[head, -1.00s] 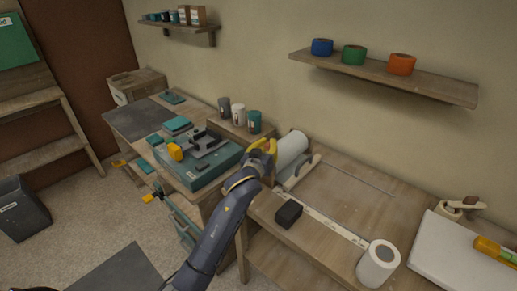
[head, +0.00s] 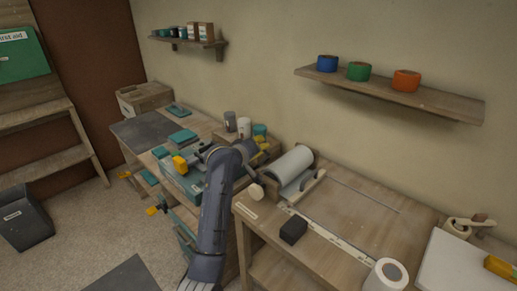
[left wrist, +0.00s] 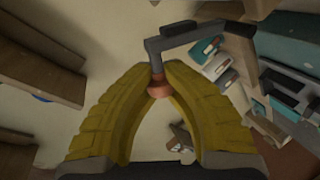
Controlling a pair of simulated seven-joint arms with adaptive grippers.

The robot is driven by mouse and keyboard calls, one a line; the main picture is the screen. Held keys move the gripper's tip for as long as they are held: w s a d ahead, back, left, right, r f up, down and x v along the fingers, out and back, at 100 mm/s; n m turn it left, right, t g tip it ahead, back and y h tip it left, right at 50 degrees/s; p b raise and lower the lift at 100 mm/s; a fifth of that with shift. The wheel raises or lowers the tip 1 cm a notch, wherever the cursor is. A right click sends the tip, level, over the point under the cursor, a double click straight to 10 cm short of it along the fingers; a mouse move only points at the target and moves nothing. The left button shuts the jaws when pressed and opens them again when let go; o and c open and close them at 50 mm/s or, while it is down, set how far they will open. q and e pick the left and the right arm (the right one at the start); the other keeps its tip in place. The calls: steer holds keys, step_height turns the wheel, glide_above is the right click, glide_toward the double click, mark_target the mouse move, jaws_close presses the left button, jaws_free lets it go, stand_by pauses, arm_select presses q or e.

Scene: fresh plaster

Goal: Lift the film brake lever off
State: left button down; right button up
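The film brake lever (left wrist: 195,38) is a grey bent bar with a copper-coloured end, in the left wrist view. My left gripper (left wrist: 159,72) has its two yellow fingers closed around that end. In the head view my left gripper (head: 264,144) is mostly hidden behind my own wrist, left of the white film roll (head: 292,164). A dark piece with a pale round end (head: 257,190) shows below it, apart from the roll; it looks like part of the lever. My right gripper is in neither view.
A black block (head: 293,230) and a white roll (head: 385,276) are on the right bench (head: 345,205). A teal case (head: 178,180) and several cups crowd the left bench. A shelf (head: 400,92) with three tape rolls hangs above.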

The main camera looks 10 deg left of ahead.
arm_select(q)
steer(key=shift+w+a+r, duration=0.25)
steer(key=shift+a+r, duration=0.3)
steer(key=shift+a, duration=0.2)
steer(key=c, duration=1.4)
jaws_free()
steer(key=shift+s+a, duration=0.1)
steer(key=shift+o, duration=1.3)
steer(key=d+f+v, duration=0.1)
steer(key=v, duration=1)
steer(key=shift+s, duration=0.5)
